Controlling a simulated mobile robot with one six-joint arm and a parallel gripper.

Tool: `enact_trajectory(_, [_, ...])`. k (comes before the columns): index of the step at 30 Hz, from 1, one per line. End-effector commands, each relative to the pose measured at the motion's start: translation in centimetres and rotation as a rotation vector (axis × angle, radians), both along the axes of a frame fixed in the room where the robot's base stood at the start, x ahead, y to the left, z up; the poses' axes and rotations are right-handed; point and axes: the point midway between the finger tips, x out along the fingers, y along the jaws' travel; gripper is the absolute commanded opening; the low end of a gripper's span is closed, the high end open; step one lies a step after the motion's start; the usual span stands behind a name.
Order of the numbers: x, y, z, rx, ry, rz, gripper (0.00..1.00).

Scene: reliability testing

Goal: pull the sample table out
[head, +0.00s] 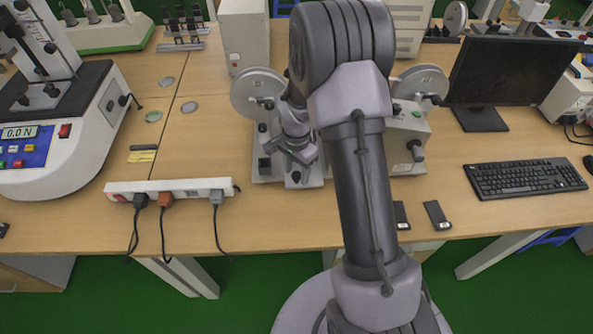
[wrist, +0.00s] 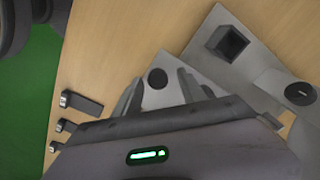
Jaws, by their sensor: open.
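A grey testing machine (head: 409,140) with a round disc on each side stands at the middle of the desk, partly hidden by my arm. Low at its front is a grey plate with a round black knob (head: 296,177), which may be the sample table; the plate (wrist: 163,97) and its knob also show in the wrist view. My gripper (head: 303,158) is just above this front part. In the wrist view my gripper (wrist: 158,92) is open, with its fingers on either side of the plate's knob end. I cannot tell whether they touch it.
A power strip (head: 170,188) with several plugs lies left of the machine. A keyboard (head: 525,177) and a monitor (head: 513,72) are on the right. Bare desk (head: 205,130) shows left of the machine.

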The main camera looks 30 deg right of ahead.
Motion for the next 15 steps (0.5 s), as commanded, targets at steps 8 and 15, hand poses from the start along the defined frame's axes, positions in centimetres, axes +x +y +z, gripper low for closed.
enact_trajectory(8, [0.1, 0.0, 0.7, -0.001, -0.001, 0.000, 0.48])
enact_trajectory(15, [0.1, 0.0, 7.3, -0.001, -0.005, 0.000, 0.48])
